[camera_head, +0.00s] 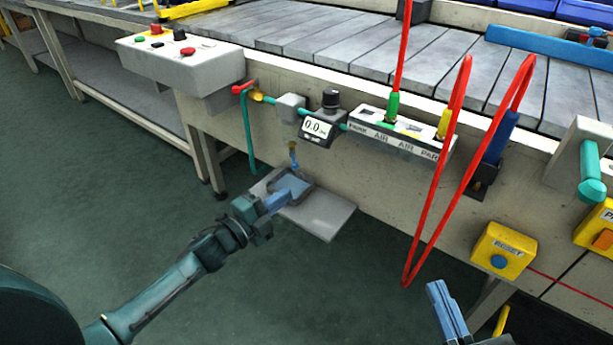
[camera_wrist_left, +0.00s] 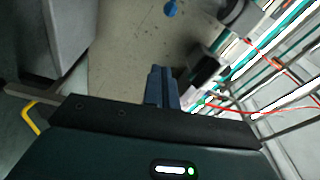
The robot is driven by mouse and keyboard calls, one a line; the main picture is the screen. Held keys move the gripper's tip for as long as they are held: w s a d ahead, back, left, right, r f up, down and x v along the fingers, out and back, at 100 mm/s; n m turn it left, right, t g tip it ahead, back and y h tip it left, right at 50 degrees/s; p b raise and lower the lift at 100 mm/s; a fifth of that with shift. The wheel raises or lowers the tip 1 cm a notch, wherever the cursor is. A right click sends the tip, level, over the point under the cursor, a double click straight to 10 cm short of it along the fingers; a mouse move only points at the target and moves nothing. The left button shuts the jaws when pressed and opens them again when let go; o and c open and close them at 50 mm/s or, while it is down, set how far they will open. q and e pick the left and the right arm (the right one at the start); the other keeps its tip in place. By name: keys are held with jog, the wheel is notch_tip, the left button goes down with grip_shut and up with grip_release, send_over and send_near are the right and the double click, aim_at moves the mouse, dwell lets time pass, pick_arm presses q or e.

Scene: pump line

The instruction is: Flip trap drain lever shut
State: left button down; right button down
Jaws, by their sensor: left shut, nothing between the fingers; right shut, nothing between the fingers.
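My left gripper (camera_head: 290,194) is shut and empty, below the brass fitting and in front of a shelf. Its closed fingers also show in the left wrist view (camera_wrist_left: 158,72). My right gripper (camera_head: 437,288) is shut and empty at the lower right.
A grey shelf (camera_head: 325,218) with a blue-grey tray area lies below the fitting. A red valve handle (camera_head: 242,88) sits on the teal pipe. Red hoses (camera_head: 432,235) loop down at the right. A white control box (camera_head: 180,62) juts out at the left. The green floor is clear.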

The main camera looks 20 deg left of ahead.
aim_at(294, 159)
pick_arm(q)
jog(key=shift+w, duration=0.1)
dwell(0.3)
jog(key=f+b+x, duration=0.1)
jog(key=b+x, duration=0.2)
jog(key=x, duration=0.7)
jog(key=a, duration=0.1)
jog(key=a+b, duration=0.1)
jog(key=a, duration=0.2)
jog(key=shift+w+r, duration=0.15)
jog(key=shift+w, duration=0.15)
pick_arm(e)
jog(key=shift+w+a+m+y, duration=0.1)
jog(key=shift+a+m+y, duration=0.3)
jog(key=shift+y, duration=0.1)
jog(key=shift+r, duration=0.1)
pick_arm(q)
jog(key=shift+s+a+m+h, duration=0.15)
jog(key=shift+a+m+h, duration=0.2)
jog(key=shift+m+h, duration=0.2)
pick_arm(e)
jog(key=shift+s+d+f+t, duration=0.2)
jog(key=shift+s+d+t, duration=0.05)
jog(key=shift+t, duration=0.05)
